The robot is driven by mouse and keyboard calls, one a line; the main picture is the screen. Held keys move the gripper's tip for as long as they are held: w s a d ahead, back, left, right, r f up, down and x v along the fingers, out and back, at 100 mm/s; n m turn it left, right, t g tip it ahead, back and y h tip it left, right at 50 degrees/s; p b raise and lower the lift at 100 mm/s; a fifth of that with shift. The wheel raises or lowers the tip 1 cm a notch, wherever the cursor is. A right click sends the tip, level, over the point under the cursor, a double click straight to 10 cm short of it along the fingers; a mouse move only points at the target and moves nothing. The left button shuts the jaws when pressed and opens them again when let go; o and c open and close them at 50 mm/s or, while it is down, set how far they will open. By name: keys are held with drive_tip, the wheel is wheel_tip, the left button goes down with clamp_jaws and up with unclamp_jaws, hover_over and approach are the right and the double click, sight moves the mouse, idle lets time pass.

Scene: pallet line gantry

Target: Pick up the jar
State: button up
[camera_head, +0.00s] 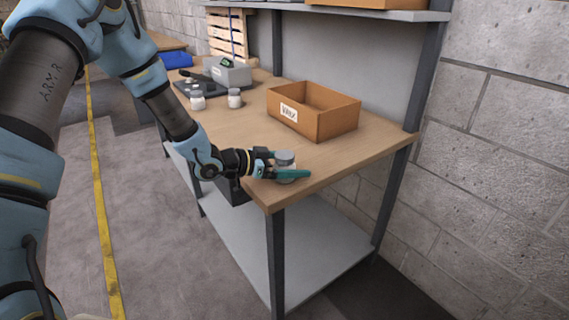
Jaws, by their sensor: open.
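A small jar (285,159) with a grey lid stands upright near the front corner of the wooden workbench. My gripper (289,165) is open and reaches in from the left, with its fingers around the jar. A teal finger crosses in front of the jar and hides much of its lower part. I cannot tell whether the fingers touch it. Two more white jars, one (197,100) on the left and one (235,98) on the right, stand farther back on the bench.
An open brown box (314,112) with a white label stands behind the jar. A grey box-shaped device (230,73) is farther back. A shelf (330,11) overhangs the workbench (370,146). A block wall (500,130) is at right. Bench top between jars and box is clear.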

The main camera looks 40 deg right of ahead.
drive_tip(key=shift+s+d+f, duration=0.1)
drive_tip(key=shift+d, duration=0.25)
drive_tip(key=shift+c, duration=0.2)
drive_tip(key=c, duration=1.5)
drive_tip(key=shift+o, duration=0.2)
